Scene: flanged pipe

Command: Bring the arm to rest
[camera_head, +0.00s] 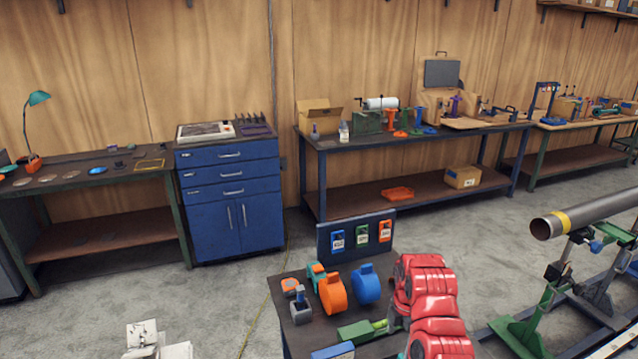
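A red, jointed arm part (430,300), which looks like part of my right arm, rises from the bottom edge over the right side of the small front table. No gripper fingers show on it. A white angular part (150,340) is cut off by the bottom edge at the left, and I cannot tell what it is. I can make out neither gripper, so what they hold cannot be seen.
The small front table (300,335) carries an orange piece (333,293), a blue piece (367,284) and a panel of coloured tags (335,240). A steel pipe (590,213) rests on green stands at the right. A blue cabinet (228,190) and workbenches line the wall. Open floor lies between.

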